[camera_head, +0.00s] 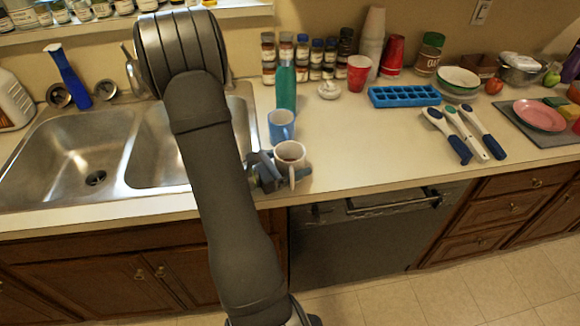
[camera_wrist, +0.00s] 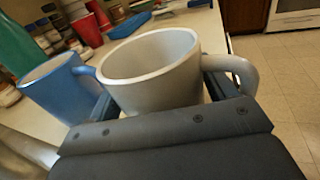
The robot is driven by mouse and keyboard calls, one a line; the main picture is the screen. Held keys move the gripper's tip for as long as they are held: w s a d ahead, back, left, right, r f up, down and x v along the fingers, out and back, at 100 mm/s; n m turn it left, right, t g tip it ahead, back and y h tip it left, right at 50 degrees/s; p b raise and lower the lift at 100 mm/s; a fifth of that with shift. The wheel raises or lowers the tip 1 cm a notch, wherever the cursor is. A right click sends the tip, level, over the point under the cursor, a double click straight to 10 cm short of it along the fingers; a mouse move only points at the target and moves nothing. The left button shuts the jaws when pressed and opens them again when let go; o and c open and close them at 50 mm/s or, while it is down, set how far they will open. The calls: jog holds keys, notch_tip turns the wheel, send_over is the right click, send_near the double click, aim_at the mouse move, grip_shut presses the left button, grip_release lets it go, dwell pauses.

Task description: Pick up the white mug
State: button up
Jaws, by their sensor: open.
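The white mug (camera_head: 290,153) stands upright near the front edge of the counter, just right of the sink, with its handle toward the right front. In the wrist view the white mug (camera_wrist: 155,75) fills the middle, its handle at the right. My gripper (camera_head: 280,177) is low at the mug, its jaws open; in the wrist view one finger shows on each side of the mug's lower part. The lower body of the mug is hidden behind the gripper's dark housing. I cannot tell whether the fingers touch it.
A blue mug (camera_head: 281,125) stands close behind the white mug, with a green bottle (camera_head: 286,88) behind that. The double sink (camera_head: 75,150) lies to the left. A blue ice tray (camera_head: 404,96) and several brushes lie to the right. The counter between is clear.

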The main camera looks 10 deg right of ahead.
jog(key=shift+w+d, duration=0.1)
jog(key=shift+d, duration=0.2)
jog(key=shift+c, duration=0.3)
jog(key=c, duration=0.7)
jog(key=shift+r, duration=0.1)
jog(key=shift+c, duration=0.2)
